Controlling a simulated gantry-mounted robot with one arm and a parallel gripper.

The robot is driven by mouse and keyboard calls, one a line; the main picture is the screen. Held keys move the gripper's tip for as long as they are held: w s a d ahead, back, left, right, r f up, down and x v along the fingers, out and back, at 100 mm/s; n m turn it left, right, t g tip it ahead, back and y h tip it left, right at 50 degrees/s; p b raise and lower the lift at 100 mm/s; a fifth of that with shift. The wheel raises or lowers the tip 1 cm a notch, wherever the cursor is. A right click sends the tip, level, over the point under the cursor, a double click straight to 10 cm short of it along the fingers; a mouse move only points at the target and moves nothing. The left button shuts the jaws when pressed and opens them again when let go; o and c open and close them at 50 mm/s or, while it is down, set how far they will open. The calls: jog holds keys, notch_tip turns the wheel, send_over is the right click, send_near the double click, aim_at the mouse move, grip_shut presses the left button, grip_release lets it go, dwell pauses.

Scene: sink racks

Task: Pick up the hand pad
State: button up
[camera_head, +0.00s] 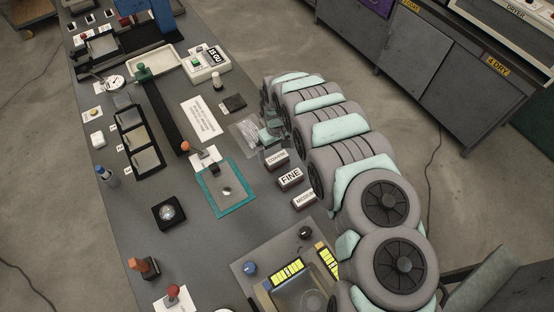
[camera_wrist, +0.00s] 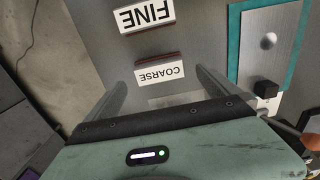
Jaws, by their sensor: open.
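Three labelled blocks stand in a row on the grey bench: COARSE (camera_head: 277,159), FINE (camera_head: 290,178) and MEDIUM (camera_head: 304,200). No label says "hand pad", so I cannot tell for certain which thing that is. My gripper (camera_head: 268,146) is beside the COARSE block in the head view, partly hidden by my arm. In the wrist view my gripper (camera_wrist: 163,76) is open, with the COARSE block (camera_wrist: 160,71) between its fingers and nothing visibly clamped. The FINE block (camera_wrist: 143,17) lies just beyond it. Finger contact and height are unclear.
A teal-bordered plate (camera_head: 226,188) lies left of the blocks. A clear, bag-like item (camera_head: 246,132) lies beside my gripper. A panel with yellow displays (camera_head: 287,272) is in front.

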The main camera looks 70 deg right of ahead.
aim_at(277, 157)
jog(key=shift+f, duration=2.75)
jog(key=shift+c, duration=0.3)
jog(key=c, duration=1.2)
